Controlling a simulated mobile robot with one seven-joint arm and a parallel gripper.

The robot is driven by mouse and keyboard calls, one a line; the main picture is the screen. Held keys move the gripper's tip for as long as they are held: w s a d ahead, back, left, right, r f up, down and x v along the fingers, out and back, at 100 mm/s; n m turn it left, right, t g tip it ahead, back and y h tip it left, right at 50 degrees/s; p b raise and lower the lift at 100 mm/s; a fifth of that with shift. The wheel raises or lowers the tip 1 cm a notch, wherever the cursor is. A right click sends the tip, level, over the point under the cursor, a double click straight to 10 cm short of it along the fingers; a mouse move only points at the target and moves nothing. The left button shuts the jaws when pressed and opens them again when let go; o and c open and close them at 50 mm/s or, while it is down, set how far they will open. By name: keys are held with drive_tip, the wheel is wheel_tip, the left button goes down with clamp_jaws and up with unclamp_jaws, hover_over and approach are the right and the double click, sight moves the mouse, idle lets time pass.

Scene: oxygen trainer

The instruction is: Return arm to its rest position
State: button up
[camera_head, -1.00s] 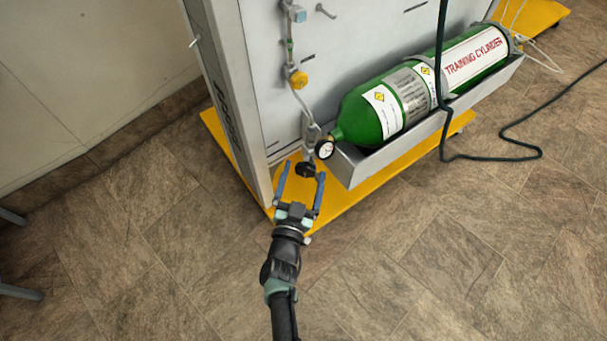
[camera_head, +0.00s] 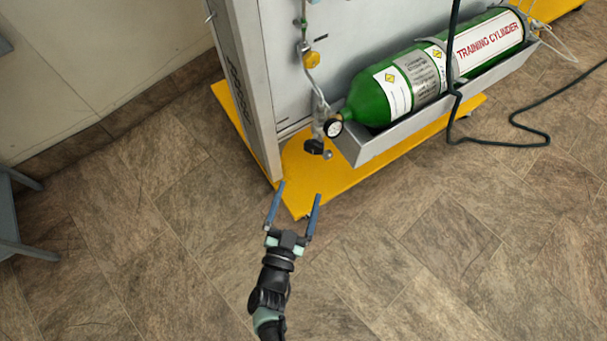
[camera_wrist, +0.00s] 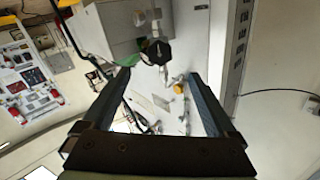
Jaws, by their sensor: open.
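My gripper (camera_head: 296,194) is open and empty in the head view, its two blue fingers apart. It is over the floor near the front corner of the yellow base (camera_head: 310,196), below and clear of the black valve knob (camera_head: 316,147). The knob sits under the round pressure gauge (camera_head: 333,127). In the wrist view the black knob (camera_wrist: 155,52) shows ahead, beyond the spread fingers (camera_wrist: 163,82), with nothing between them.
A green training cylinder (camera_head: 370,103) lies in a grey metal tray (camera_head: 385,143) on the panel stand. A yellow-knobbed valve (camera_head: 312,60) is higher on the panel. A dark hose (camera_head: 503,144) trails right. A grey chair (camera_head: 14,220) is at left. Floor around my arm is clear.

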drive_tip(key=shift+s+a, duration=0.1)
drive_tip(key=shift+s, duration=0.45)
drive_tip(key=w+a+r+n+t+y, duration=0.1)
drive_tip(key=w+a+r+t+y, duration=0.1)
drive_tip(key=w+r, duration=0.55)
drive_tip(key=w+a+r+t+y, duration=0.15)
drive_tip(key=w+r, duration=0.35)
drive_tip(key=r, duration=0.6)
drive_tip(key=w+a+r+n+t+y, duration=0.1)
drive_tip(key=w+r, duration=0.1)
drive_tip(key=r, duration=0.7)
drive_tip(key=w+a+r+n+t+y, duration=0.1)
drive_tip(key=w+r+n+y, duration=0.1)
drive_tip(key=r, duration=0.8)
drive_tip(key=s+d+r+n+t+y, duration=0.2)
drive_tip(key=s+r, duration=0.1)
drive_tip(key=r, duration=1.5)
drive_tip(key=s+d+r+m+t+h+p, duration=0.1)
drive_tip(key=s+d+r+h, duration=0.25)
drive_tip(key=s+r, duration=0.45)
drive_tip(key=s+d+r+t+h, duration=0.15)
drive_tip(key=s+d+r, duration=0.25)
drive_tip(key=s+r, duration=0.45)
wheel_tip(320, 180, up, 27)
drive_tip(key=w+p, duration=0.2)
drive_tip(key=p, duration=2.4)
drive_tip(key=shift+w+a+r, duration=0.15)
drive_tip(key=shift+w+a, duration=0.15)
drive_tip(key=shift+a, duration=0.15)
